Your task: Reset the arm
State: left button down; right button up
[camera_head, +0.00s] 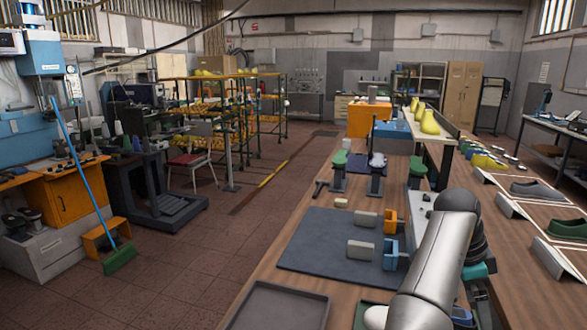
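One of my arms (437,262), white and dark grey, rises from the bottom edge right of centre and bends over the wooden workbench (270,275). It comes in on the right side of the bench, and no fingertips show on it. My other arm is out of view. The task names no object. A dark mat (315,243) lies on the bench left of the arm. On it are an orange holder (390,221), a blue holder (390,254) and grey blocks (361,250). The arm hides part of the bench behind it.
A dark tray (280,306) lies at the bench's near edge. Stands with a green last (340,157) and a grey last (377,160) are farther back, near a hammer (320,188). Yellow lasts (429,122) stand on a raised shelf. Shoes (540,190) lie on the right. The aisle floor (190,260) has free room.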

pick_arm(q)
jog(key=w, duration=0.4)
pick_arm(e)
jog(key=s+d+f+n+t+h, duration=0.2)
jog(key=s+d+f+n+t, duration=0.1)
jog(key=s+f+n, duration=0.6)
jog(key=s+a+f+n+t+y, duration=0.1)
jog(key=s+a+f+n+y, duration=0.2)
jog(key=s+a+n, duration=0.55)
jog(key=s+a+f+n+t+y, duration=0.1)
jog(key=s+a+f+n+y, duration=0.4)
jog(key=a, duration=0.7)
jog(key=s+f+g+h+b, duration=0.1)
jog(key=s+f+b, duration=0.15)
jog(key=f, duration=1.15)
jog(key=s+f+g+h+b, duration=0.1)
jog(key=f+b, duration=0.2)
jog(key=f, duration=1.1)
pick_arm(q)
notch_tip(320, 180, down, 11)
jog(key=s+b, duration=0.2)
jog(key=b, duration=0.3)
jog(key=shift+r, duration=0.15)
pick_arm(e)
jog(key=s+d+f, duration=0.2)
jog(key=s+f, duration=1.3)
jog(key=f, duration=0.1)
jog(key=shift+d+f+n+g, duration=0.3)
jog(key=shift+d+n+g, duration=0.05)
jog(key=shift+g, duration=0.05)
